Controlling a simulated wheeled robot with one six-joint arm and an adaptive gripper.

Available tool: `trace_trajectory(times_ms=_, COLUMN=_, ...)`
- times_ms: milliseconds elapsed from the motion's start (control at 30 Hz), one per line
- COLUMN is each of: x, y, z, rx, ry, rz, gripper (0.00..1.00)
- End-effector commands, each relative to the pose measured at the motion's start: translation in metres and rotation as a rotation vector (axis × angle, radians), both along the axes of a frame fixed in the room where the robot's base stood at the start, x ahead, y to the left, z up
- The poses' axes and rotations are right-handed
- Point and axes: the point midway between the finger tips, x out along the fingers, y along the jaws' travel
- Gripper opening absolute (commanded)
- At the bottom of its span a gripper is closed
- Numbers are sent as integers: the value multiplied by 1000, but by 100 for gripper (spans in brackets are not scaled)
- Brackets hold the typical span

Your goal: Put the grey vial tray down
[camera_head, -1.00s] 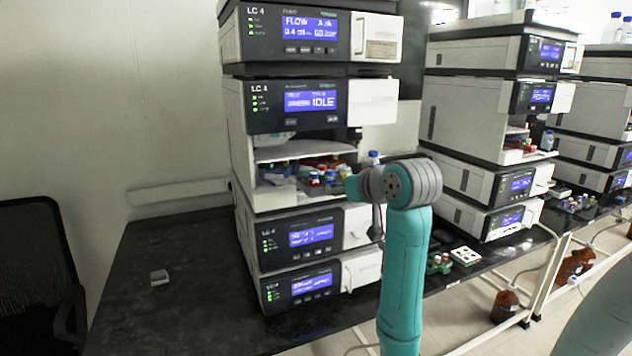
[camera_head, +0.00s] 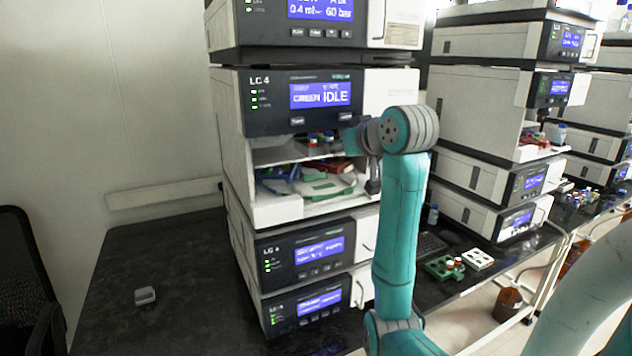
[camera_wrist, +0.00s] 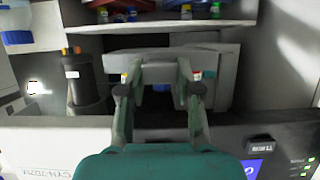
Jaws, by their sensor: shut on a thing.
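My gripper (camera_wrist: 159,89) is in the lower middle of the wrist view, its two fingers pointing forward. It is shut on the grey vial tray (camera_wrist: 155,57), a pale grey frame ahead of and between the fingertips. Small vials with red and yellow caps show close by each fingertip. Much of the tray is hidden by the fingers, and I cannot tell whether it touches a surface below. In the head view my arm covers the right side of the open bay, and the gripper and held tray cannot be made out there.
The open bay has a pale floor (camera_head: 275,214) with a white and green tray (camera_head: 325,187) and blue and red items. Capped vials (camera_head: 328,138) stand above. A dark bottle (camera_wrist: 85,78) is left of the fingers. A green rack (camera_head: 443,268) and grey block (camera_head: 145,296) lie on the black bench.

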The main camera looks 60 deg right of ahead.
Motion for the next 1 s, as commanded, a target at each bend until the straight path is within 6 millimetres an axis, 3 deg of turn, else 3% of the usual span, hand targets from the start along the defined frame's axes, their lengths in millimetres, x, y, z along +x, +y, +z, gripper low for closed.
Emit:
trace_trajectory(times_ms=400, x=0, y=0, z=-50, rx=2, ry=0, rz=1, gripper=0)
trace_trajectory(times_ms=600, x=0, y=0, z=-63, rx=0, ry=0, rz=0, gripper=0)
trace_trajectory(times_ms=833, x=0, y=0, z=-93, rx=2, ry=1, rz=0, gripper=0)
trace_trajectory(times_ms=1000, x=0, y=0, z=-100, rx=-1, ry=-1, rz=0, gripper=0)
